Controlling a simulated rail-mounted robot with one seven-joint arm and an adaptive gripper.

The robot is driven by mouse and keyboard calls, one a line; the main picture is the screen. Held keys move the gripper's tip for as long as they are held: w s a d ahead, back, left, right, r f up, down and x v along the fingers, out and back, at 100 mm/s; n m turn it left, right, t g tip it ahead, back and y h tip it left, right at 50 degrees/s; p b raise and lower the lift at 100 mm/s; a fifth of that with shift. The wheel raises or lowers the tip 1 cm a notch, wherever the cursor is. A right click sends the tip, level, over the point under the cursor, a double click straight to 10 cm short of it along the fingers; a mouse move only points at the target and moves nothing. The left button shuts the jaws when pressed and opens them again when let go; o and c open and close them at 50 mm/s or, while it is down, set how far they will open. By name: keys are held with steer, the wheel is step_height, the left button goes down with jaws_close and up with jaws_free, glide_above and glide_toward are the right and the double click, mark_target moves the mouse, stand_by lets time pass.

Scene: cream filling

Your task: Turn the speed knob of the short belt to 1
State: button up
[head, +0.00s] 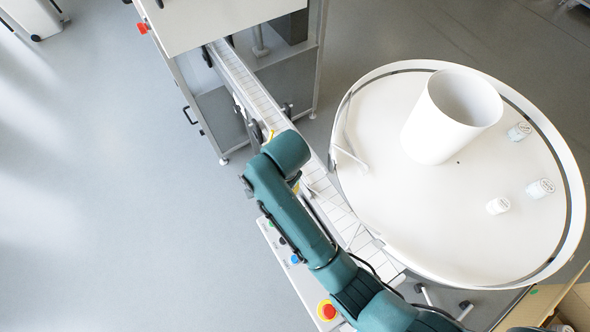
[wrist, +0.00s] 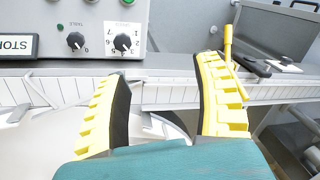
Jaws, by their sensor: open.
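In the wrist view a grey control panel (wrist: 108,12) carries two black speed knobs. The left knob (wrist: 75,41) is near a label that seems to read TABLE. The right knob (wrist: 123,42) has a numbered dial, with 5, 6 and 7 visible; its name label is unclear, and I cannot tell its exact setting. My gripper (wrist: 163,67) is open and empty, with yellow fingers and black pads. In the head view my arm hides most of the gripper.
A large white round table (head: 400,220) with a white cylinder (head: 450,120) and several small bottles stands right of the belt (head: 250,90). A red emergency stop (head: 326,310) is on the panel. A yellow lever (wrist: 229,45) stands by the right finger.

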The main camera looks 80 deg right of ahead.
steer(key=s+f+m+b, duration=0.1)
steer(key=f, duration=0.5)
steer(key=s+f+g+y, duration=0.1)
steer(key=s+f, duration=0.1)
steer(key=f, duration=0.5)
steer(key=s+f+m+b, duration=0.1)
steer(key=s+f, duration=0.1)
steer(key=f, duration=0.5)
steer(key=shift+a+f+m+g+b, duration=0.1)
steer(key=shift+f+m+g+b, duration=0.2)
steer(key=shift+g+b, duration=0.1)
steer(key=shift+r, duration=0.1)
jaws_close()
